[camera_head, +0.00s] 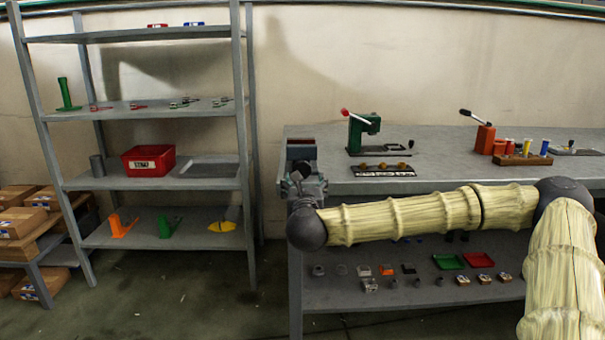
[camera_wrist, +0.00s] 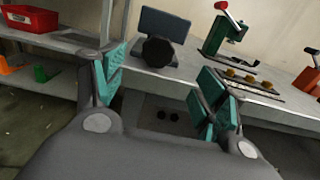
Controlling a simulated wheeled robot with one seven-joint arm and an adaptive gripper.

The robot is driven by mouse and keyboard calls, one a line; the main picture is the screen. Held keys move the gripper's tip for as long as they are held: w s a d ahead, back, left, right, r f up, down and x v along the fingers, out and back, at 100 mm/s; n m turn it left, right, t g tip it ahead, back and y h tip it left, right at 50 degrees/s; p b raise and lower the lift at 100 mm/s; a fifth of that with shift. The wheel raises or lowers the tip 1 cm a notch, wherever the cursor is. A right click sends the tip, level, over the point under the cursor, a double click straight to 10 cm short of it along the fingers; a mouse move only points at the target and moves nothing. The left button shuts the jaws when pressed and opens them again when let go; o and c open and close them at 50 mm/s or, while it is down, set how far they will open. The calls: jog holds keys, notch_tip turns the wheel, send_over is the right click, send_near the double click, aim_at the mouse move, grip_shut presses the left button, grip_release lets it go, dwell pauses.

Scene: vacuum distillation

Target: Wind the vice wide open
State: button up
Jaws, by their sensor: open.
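The vice (camera_head: 301,153) sits at the left end of the workbench in the head view, its lower part hidden behind my wrist and gripper. In the wrist view the vice (camera_wrist: 165,23) shows as a dark blue-grey block with a round black end (camera_wrist: 158,51) facing me. How far apart its jaws are I cannot tell. My gripper (camera_wrist: 163,78) is open and empty, its teal-padded fingers spread to either side below the black round end, apparently not touching it. In the head view my gripper (camera_head: 304,184) is small and partly hidden by my wrist.
The workbench (camera_head: 430,140) carries a green press (camera_head: 364,133), a dark tray of brown knobs (camera_head: 382,169) and an orange lever tool (camera_head: 485,138). A lower shelf holds small parts and trays. A grey shelf rack (camera_head: 160,108) stands left, with a floor gap between.

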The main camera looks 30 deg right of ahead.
aim_at(302, 169)
jog(key=b+x, duration=0.1)
jog(key=x, duration=0.9)
jog(key=shift+w, duration=0.1)
jog(key=c, duration=1)
